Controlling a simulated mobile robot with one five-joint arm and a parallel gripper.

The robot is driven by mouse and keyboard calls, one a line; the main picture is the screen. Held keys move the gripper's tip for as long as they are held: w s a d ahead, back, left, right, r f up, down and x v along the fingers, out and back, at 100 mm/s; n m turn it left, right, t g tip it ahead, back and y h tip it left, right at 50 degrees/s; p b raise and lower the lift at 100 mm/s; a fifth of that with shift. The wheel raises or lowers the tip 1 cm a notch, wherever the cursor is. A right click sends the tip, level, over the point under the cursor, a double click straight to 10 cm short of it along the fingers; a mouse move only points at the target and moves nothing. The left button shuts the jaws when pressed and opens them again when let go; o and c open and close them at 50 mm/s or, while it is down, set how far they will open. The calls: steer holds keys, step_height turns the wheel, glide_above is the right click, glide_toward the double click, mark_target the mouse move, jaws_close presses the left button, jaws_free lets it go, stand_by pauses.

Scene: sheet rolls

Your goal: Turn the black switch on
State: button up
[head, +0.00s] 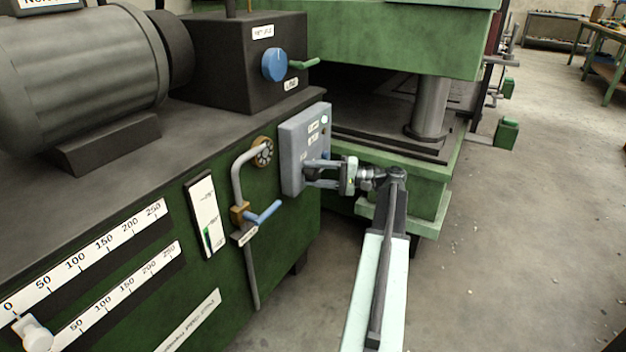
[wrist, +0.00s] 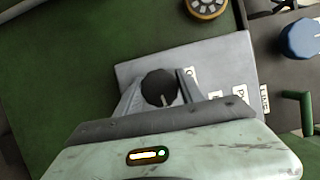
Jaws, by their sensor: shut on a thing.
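The black switch (wrist: 160,87) is a round knob with a white pointer line on the face of a grey control box (head: 292,158). In the wrist view the pointer line aims down the picture, slightly to the right. My gripper (head: 311,173) reaches the box face from the right in the head view. Its two fingers lie on either side of the knob in the wrist view and are shut on it. The grey box also shows in the wrist view (wrist: 225,60), with small white labels beside the knob.
A blue knob (head: 274,65) and a green lever (head: 304,63) sit on the dark box above. A blue-handled valve (head: 262,213) and pipe are left of the control box. A green press (head: 420,35) stands behind. The floor (head: 500,240) to the right is clear.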

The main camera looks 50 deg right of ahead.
steer(key=shift+m+b, duration=0.3)
steer(key=shift+m, duration=0.3)
steer(key=o, duration=1.4)
steer(key=shift+c, duration=0.2)
steer(key=v, duration=0.8)
steer(key=shift+f, duration=0.2)
steer(key=shift+w, duration=0.1)
